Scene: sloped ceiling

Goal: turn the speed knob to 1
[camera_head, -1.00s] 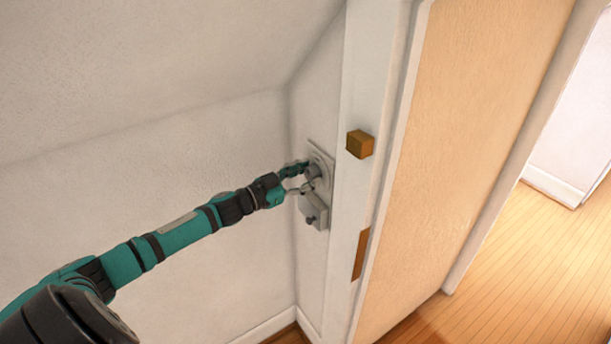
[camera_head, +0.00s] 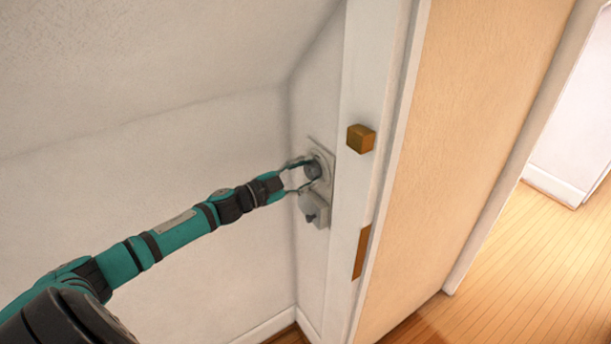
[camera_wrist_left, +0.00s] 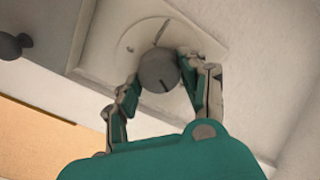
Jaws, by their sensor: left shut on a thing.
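The speed knob (camera_head: 313,170) is a round grey knob on a pale square plate (camera_head: 325,153) on the narrow wall beside the door frame. A small mark shows on the plate to the upper left of the knob. My left gripper (camera_head: 303,175) has its fingers on either side of the knob and is shut on it. The fingers also show in the left wrist view (camera_wrist_left: 160,88). My right gripper is not in view.
Just below the plate is a grey box (camera_head: 314,209) with a small dark knob (camera_head: 310,218). A wooden block (camera_head: 360,139) sticks out from the white door frame to the right. The sloped ceiling (camera_head: 140,70) hangs over my left arm.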

